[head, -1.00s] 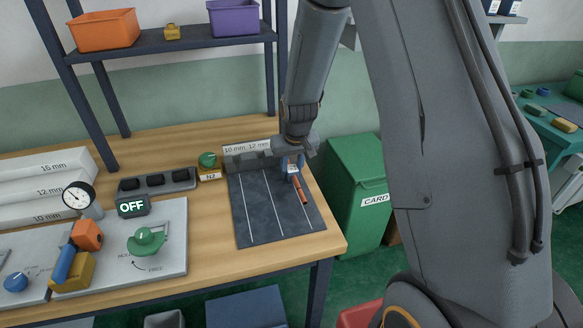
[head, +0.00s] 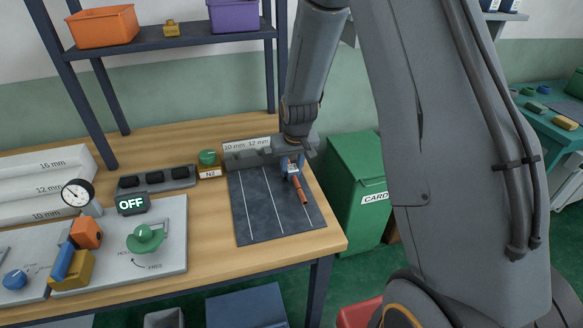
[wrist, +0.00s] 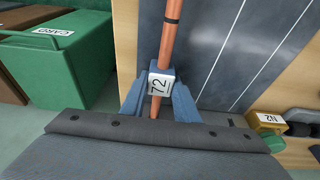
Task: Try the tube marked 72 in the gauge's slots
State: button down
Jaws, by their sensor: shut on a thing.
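The copper-coloured tube (wrist: 168,45) has a white tag reading 72 (wrist: 160,84) and a dark band farther along. My gripper (wrist: 158,98) is shut on the tube at the tag, with a blue finger on each side. In the head view my gripper (head: 291,170) is over the right back part of the dark mat, and the tube (head: 301,192) points toward the mat's front right. The gauge, a dark block with a plate marked 10 mm and 12 mm (head: 240,147), stands at the mat's back edge. My gripper hides its right part, and I cannot tell whether the tube touches it.
The dark mat (head: 255,215) has white lines and is otherwise bare. A yellow N2 block (head: 210,173) with a green top stands left of the gauge. A fixture with a green knob (head: 145,238) and an OFF display (head: 132,204) is farther left. A green CARD bin (head: 355,185) stands right of the bench.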

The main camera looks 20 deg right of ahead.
jog(key=c, duration=1.3)
grip_release()
jog(key=b+v, duration=0.1)
jog(key=v, duration=0.6)
jog(key=shift+s+r, duration=0.15)
jog(key=shift+r, duration=0.05)
jog(key=s+r, duration=0.1)
jog(key=s, duration=0.6)
jog(key=s+r+g, duration=0.1)
jog(key=s, duration=0.7)
jog(key=s+r+g, duration=0.1)
jog(key=s+r, duration=0.1)
jog(key=s, duration=0.6)
